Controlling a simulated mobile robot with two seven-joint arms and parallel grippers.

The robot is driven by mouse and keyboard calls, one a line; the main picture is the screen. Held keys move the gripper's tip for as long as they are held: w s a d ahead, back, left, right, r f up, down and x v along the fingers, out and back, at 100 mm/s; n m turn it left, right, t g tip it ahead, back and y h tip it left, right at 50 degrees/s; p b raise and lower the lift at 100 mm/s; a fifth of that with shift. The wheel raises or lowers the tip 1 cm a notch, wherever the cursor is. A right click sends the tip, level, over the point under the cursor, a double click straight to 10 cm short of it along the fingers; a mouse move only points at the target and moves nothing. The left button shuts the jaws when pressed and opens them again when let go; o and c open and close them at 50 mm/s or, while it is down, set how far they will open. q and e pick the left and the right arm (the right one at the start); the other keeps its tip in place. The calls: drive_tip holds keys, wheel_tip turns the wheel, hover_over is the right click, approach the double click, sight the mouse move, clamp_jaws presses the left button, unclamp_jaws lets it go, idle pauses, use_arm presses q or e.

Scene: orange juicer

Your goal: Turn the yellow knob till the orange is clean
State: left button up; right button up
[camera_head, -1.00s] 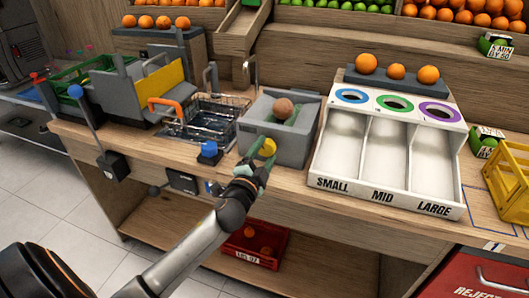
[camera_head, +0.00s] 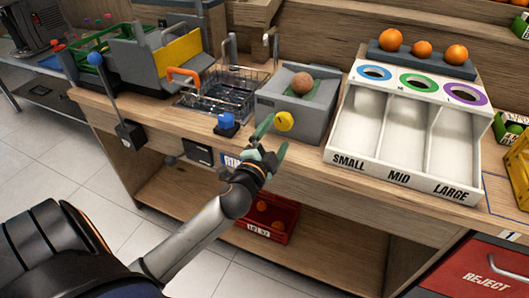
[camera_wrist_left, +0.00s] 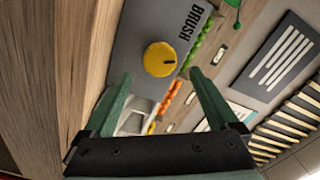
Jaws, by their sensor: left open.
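The yellow knob (camera_head: 284,121) is on the front of a grey box (camera_head: 318,121). In the left wrist view the knob (camera_wrist_left: 160,59) has a dark mark on its face, beside the word BRUSH. A brownish, dull orange (camera_head: 303,83) sits on green material in the top of the box. My left gripper (camera_head: 272,138) is open and empty, just in front of and slightly left of the knob, apart from it. In the wrist view its two green fingers (camera_wrist_left: 162,88) stand apart with the knob beyond them. My right gripper is not in view.
A blue knob (camera_head: 227,121) and a wire basket (camera_head: 222,97) are left of the box. The SMALL, MID, LARGE sorter (camera_head: 385,182) stands close on its right, with several oranges above. A red crate (camera_head: 268,217) is on the lower shelf.

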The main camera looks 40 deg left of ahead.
use_arm(q)
drive_tip(key=v, duration=0.8)
drive_tip(key=shift+s+b, duration=0.2)
drive_tip(key=shift+b, duration=0.15)
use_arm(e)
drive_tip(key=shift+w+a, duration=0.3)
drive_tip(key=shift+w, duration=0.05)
